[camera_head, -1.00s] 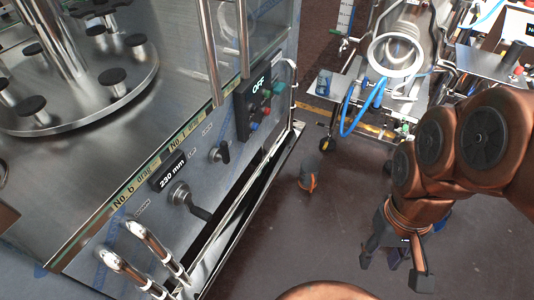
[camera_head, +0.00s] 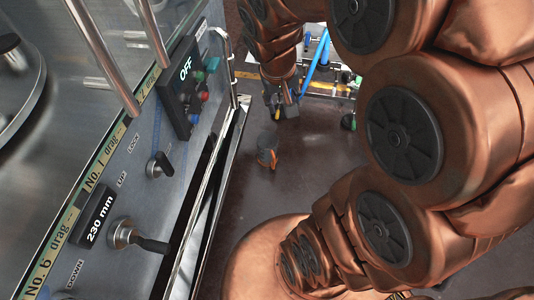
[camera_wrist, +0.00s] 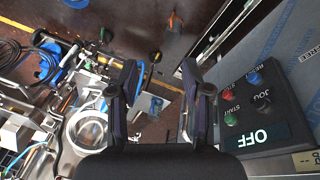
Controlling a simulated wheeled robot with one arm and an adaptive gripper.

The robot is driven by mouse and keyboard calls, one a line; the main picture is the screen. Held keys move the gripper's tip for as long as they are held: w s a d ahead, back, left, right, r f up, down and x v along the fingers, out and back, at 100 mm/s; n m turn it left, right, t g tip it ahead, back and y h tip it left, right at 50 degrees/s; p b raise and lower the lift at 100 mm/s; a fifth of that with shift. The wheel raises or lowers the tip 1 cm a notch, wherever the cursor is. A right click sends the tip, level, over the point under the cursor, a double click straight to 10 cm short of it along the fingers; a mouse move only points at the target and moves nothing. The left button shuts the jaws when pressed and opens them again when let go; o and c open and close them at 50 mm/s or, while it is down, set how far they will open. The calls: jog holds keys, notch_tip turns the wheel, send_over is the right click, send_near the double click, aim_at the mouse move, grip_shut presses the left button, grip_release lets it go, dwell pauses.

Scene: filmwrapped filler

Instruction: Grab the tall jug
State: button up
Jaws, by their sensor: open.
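A small clear bluish vessel (camera_wrist: 156,104), which may be the tall jug, shows between my fingers in the wrist view, on a metal shelf. It is small there, and I cannot make out its handle. In the head view my arm covers that area. My gripper (camera_wrist: 161,70) is open with nothing between its pads; in the head view my gripper (camera_head: 284,104) hangs near the machine's right side, its fingers pointing down.
A control box (camera_head: 188,85) reading OFF sits on the steel machine (camera_head: 130,150), close right of my fingers in the wrist view. A grey and orange object (camera_head: 267,150) stands on the dark floor (camera_head: 325,150). Blue hoses (camera_head: 318,60) run behind my gripper.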

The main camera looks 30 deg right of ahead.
jog(key=w+d+f+m+t+h+b, duration=0.1)
jog(key=w+d+f+t+b, duration=0.1)
jog(key=w+d+f+b, duration=0.5)
jog(key=w+d+f+m+t+h+b, duration=0.1)
jog(key=w+d+f+t+b, duration=0.1)
jog(key=w+d+f, duration=0.85)
jog(key=w+d+f+t+y+b, duration=0.1)
jog(key=w+d+f+t+b, duration=0.2)
jog(key=w+f, duration=0.35)
jog(key=w+d+f+y+b, duration=0.1)
jog(key=w+d+f+b, duration=0.2)
jog(key=w+f+b, duration=0.4)
jog(key=m+t+y+b, duration=0.25)
jog(key=y+b, duration=0.65)
jog(key=b, duration=0.5)
send_near(269, 153)
jog(key=shift+t, duration=0.45)
jog(key=shift+b+x, duration=1.75)
jog(key=shift+x, duration=0.85)
